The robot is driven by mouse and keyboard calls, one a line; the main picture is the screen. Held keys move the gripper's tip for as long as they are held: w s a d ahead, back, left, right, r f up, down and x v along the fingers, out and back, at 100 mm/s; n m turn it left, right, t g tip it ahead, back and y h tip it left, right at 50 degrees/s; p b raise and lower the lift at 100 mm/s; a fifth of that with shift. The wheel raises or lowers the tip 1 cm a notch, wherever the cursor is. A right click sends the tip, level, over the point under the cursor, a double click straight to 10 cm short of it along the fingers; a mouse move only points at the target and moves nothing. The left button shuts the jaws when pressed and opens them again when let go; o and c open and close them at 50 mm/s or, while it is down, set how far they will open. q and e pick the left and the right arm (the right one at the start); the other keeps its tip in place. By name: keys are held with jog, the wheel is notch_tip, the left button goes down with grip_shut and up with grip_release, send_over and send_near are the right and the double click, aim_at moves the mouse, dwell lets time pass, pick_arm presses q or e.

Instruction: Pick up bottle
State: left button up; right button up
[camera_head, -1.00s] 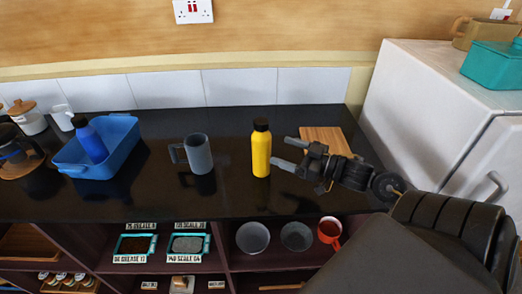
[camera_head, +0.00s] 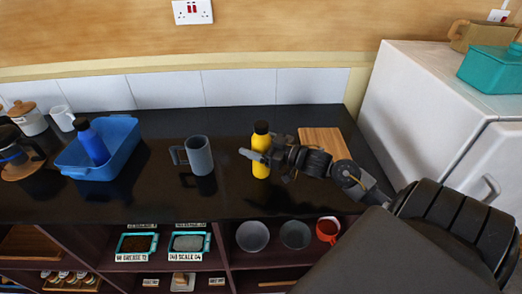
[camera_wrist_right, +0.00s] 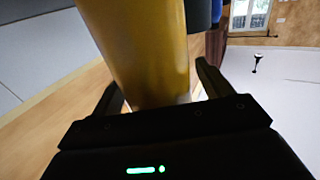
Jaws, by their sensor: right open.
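A yellow bottle (camera_head: 260,168) with a black cap stands upright on the black counter. My right gripper (camera_head: 258,156) reaches it from the right, with a finger in front of the bottle in the head view. In the right wrist view the yellow bottle (camera_wrist_right: 145,50) fills the space between the two open fingers of the gripper (camera_wrist_right: 160,98). I cannot tell whether either finger touches it. A blue bottle (camera_head: 93,143) with a dark cap stands in a blue tray at the left. My left gripper is not in view.
A grey mug (camera_head: 199,155) stands left of the yellow bottle. The blue tray (camera_head: 126,135) is farther left. A wooden board (camera_head: 325,142) lies behind my right gripper. A white cabinet (camera_head: 420,110) bounds the counter at right. Bowls (camera_head: 252,237) sit on the shelf below.

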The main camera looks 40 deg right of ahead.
jog(key=c, duration=1.3)
jog(key=shift+r, duration=0.15)
